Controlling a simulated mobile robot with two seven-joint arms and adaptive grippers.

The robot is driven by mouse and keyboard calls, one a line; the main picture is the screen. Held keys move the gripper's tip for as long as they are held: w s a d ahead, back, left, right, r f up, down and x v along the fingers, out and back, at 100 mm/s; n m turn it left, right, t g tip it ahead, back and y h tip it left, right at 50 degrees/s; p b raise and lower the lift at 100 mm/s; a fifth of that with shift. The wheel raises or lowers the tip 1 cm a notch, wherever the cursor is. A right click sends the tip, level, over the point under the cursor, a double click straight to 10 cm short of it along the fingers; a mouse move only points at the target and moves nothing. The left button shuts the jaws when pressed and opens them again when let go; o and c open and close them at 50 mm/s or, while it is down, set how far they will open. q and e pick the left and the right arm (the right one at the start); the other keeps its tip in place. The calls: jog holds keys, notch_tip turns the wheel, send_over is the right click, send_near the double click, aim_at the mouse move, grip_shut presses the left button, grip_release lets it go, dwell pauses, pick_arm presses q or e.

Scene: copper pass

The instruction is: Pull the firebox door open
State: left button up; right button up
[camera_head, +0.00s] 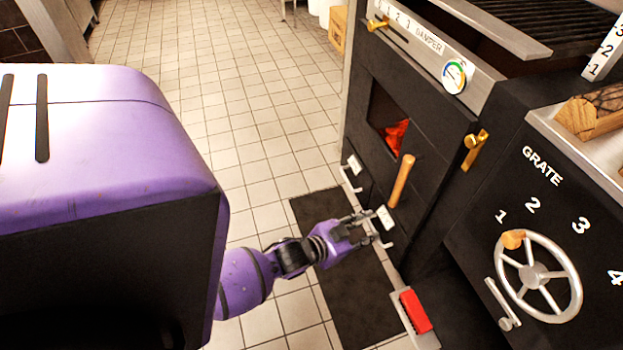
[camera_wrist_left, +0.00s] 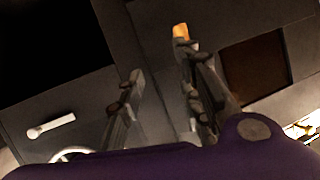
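The black firebox door (camera_head: 368,152) is on the front of the dark stove and looks shut. An orange glow shows in its window. Its upright wooden handle (camera_head: 401,181) stands out from the door below and right of the window. My left gripper (camera_head: 372,227) is low in front of the stove, below and left of the handle, and apart from it. In the left wrist view, its two fingers (camera_wrist_left: 163,95) are spread with nothing between them. An orange-brown piece (camera_wrist_left: 180,32), probably the handle's end, shows beyond the right finger's tip. My right gripper is out of view.
A brass latch (camera_head: 474,149) is right of the door. A grate handwheel (camera_head: 534,277) and a red block (camera_head: 415,311) on a ledge are at the lower right. A dark mat (camera_head: 352,300) lies below my gripper. The tiled floor to the left is clear.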

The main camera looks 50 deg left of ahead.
pick_arm(q)
jog(key=t+b, duration=0.2)
jog(key=b, duration=0.2)
send_near(399, 182)
notch_tip(399, 182, down, 5)
jog(key=w+d, duration=0.1)
jog(key=w, duration=0.1)
jog(key=w+r, duration=0.1)
jog(key=w, duration=0.2)
jog(key=w+r+t+h+b, duration=0.1)
jog(key=w, duration=0.1)
jog(key=w+r+n+t, duration=0.1)
jog(key=w, duration=0.2)
jog(key=shift+w+h+b, duration=0.3)
jog(key=shift+w+b, duration=0.05)
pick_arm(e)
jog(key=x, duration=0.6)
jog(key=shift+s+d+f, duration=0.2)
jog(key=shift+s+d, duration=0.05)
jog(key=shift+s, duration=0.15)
pick_arm(q)
jog(key=shift+c, duration=0.4)
grip_shut()
